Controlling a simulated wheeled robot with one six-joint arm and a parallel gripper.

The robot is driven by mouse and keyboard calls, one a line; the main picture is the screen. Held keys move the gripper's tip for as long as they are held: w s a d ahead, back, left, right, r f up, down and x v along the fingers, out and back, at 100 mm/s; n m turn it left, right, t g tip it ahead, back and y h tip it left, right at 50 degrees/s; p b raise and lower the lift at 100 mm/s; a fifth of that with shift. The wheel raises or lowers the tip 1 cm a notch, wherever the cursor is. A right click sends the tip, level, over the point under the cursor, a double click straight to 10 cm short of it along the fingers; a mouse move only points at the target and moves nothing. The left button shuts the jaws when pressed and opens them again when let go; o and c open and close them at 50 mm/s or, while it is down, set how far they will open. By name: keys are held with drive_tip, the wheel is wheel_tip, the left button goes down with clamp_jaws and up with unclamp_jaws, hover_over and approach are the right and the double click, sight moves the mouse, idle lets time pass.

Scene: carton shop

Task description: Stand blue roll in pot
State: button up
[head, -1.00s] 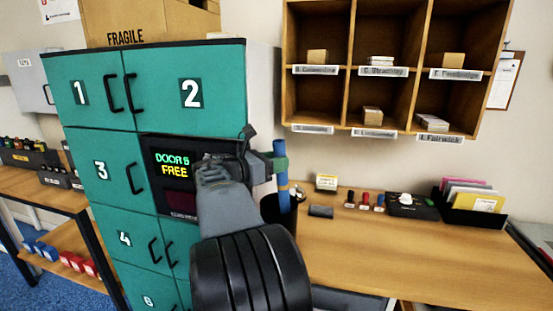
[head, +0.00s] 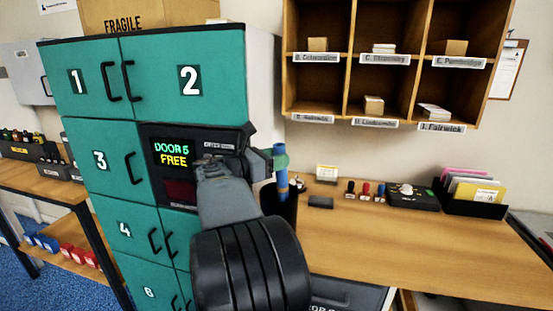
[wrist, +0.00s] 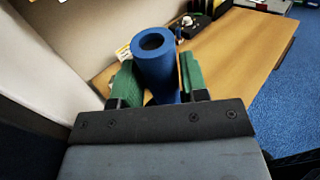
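The blue roll (head: 282,180) is a hollow tube standing roughly upright in the dark pot (head: 279,205). The pot hides its lower end, so I cannot see whether it touches the bottom. My gripper (head: 278,160) is level with the upper part of the roll. In the wrist view the roll's open top (wrist: 153,42) faces me between the two green fingers of my gripper (wrist: 160,75). A narrow gap shows beside the left finger; the right finger is very close to the roll. The fingers look parted around it.
A teal locker (head: 190,60) stands close on the left. The wooden desk (head: 400,245) holds a dark stapler-like block (head: 320,202), stamps (head: 365,188) and a black file tray (head: 475,205). Pigeonholes (head: 375,55) hang above. The desk's front middle is clear.

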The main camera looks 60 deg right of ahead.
drive_tip(key=o, duration=0.4)
drive_tip(key=v, duration=1.4)
drive_tip(key=shift+d, duration=0.1)
idle(0.6)
